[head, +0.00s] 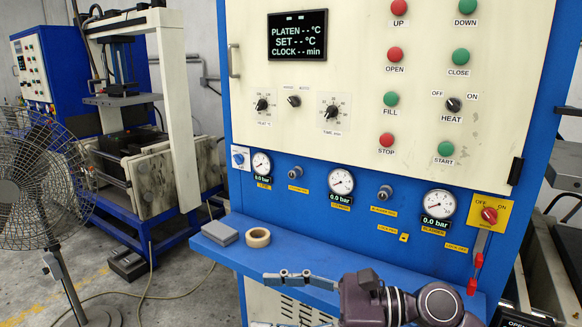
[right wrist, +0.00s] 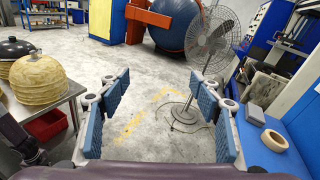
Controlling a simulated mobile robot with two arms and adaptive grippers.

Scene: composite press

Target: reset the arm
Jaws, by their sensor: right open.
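My right arm (head: 440,303) reaches in at the bottom right of the head view, in front of the press control cabinet. My right gripper (head: 272,300) points left, beside the blue shelf's front edge. In the right wrist view the right gripper (right wrist: 160,95) has its two blue-padded fingers wide apart, with nothing between them but the floor behind. In the head view its lower finger is partly cut off by the frame edge. My left gripper is in neither view.
A blue shelf (head: 330,290) carries a grey block (head: 220,233) and a tape roll (head: 258,237). The control panel (head: 350,90) rises behind. A fan (head: 40,185) stands at left. A table (right wrist: 60,98) with domed parts stands at left in the wrist view. Open floor lies between.

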